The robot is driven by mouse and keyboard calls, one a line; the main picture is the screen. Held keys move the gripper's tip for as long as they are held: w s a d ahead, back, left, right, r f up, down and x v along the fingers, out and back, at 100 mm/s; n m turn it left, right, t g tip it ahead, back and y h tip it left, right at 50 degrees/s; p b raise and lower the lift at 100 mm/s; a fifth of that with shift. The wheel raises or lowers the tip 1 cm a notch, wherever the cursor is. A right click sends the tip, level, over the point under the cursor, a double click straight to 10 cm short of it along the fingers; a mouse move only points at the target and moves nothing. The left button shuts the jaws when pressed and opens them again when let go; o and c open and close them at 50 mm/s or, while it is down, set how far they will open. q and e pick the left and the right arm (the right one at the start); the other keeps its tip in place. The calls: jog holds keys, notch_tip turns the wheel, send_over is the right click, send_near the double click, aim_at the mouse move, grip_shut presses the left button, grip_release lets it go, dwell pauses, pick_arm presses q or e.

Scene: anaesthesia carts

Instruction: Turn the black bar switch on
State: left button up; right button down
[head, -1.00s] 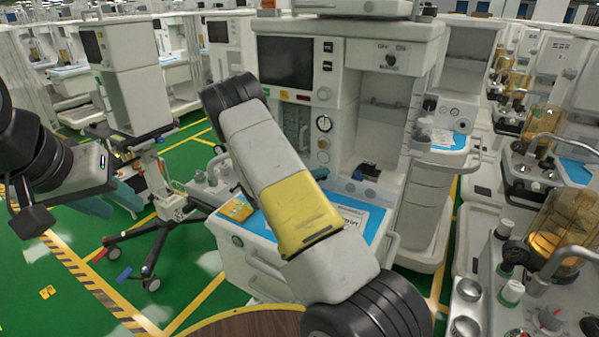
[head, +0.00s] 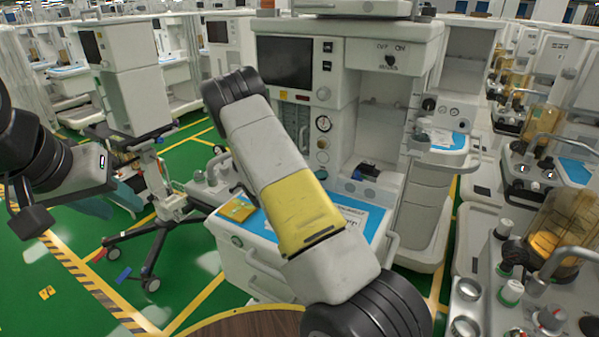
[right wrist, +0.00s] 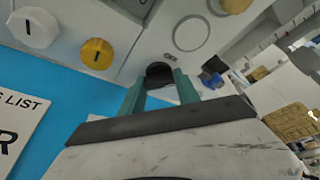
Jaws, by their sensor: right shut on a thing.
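In the head view my right arm covers this spot and the right gripper is hidden. My left gripper (head: 110,201) is at the left, empty, its teal fingers apart, away from the machine.
A white knob (right wrist: 35,28) and a yellow knob (right wrist: 97,53) stand left of my right fingers. The anaesthesia cart has a dark screen (head: 285,62) and another black switch (head: 391,60) marked OFF and ON. A printed card (head: 358,217) lies on its blue top.

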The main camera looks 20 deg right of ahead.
jog(key=m+t+y, duration=0.1)
jog(key=m+y, duration=0.1)
jog(key=m, duration=0.2)
jog(key=shift+s+d+r, duration=0.1)
jog(key=shift+s, duration=0.05)
jog(key=shift+m+t+y, duration=0.8)
jog(key=shift+m, duration=0.4)
jog(key=c, duration=0.9)
grip_release()
jog(key=v, duration=0.8)
